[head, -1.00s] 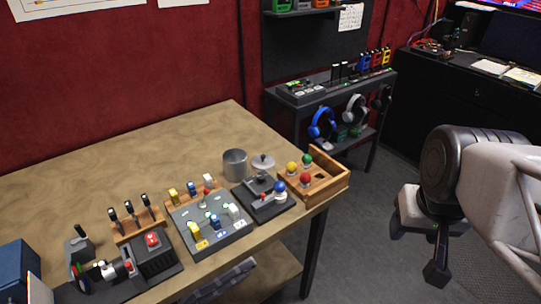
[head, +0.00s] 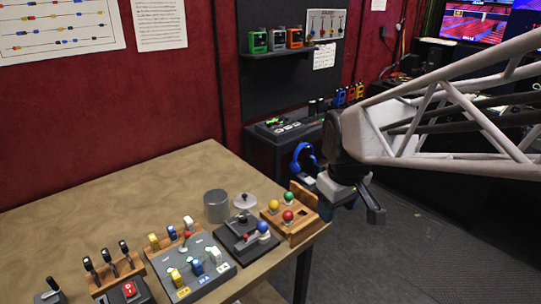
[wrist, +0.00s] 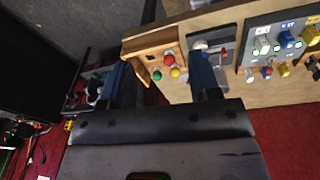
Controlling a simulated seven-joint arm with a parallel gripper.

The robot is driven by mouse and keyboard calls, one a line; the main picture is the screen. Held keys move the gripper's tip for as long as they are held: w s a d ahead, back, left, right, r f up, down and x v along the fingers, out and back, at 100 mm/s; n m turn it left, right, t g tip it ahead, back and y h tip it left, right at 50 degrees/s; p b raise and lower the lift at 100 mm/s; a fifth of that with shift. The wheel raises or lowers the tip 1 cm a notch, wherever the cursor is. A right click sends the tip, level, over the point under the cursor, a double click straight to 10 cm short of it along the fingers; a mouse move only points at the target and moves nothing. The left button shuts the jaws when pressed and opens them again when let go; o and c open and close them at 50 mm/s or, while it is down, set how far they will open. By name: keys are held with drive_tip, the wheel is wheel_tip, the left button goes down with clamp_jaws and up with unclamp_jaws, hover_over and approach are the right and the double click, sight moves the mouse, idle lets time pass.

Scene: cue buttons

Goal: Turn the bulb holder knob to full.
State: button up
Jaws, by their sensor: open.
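The base also shows in the wrist view (wrist: 226,42). My gripper (head: 372,207) is in the air to the right of the table, apart from everything. In the wrist view its two fingers (wrist: 160,72) are spread with nothing held, and the wooden tray shows beyond them.
The wooden tray (head: 316,226) with red, green and yellow balls stands at the table's right corner. A metal cup (head: 216,206) and a grey panel (head: 184,262) with coloured switches stand nearby. A red button box (head: 129,289) is farther left. The back of the table is clear.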

drive_tip(key=w+a+f+n, duration=0.4)
drive_tip(key=w+a+n, duration=0.1)
drive_tip(key=w+a, duration=0.5)
drive_tip(key=n+g, duration=0.2)
drive_tip(key=n, duration=0.4)
hover_over(243, 216)
wheel_tip(243, 216, down, 7)
drive_tip(key=shift+s+f, duration=0.1)
drive_tip(key=shift+f, duration=0.1)
drive_tip(key=shift+f, duration=3.8)
drive_tip(key=c, duration=0.9)
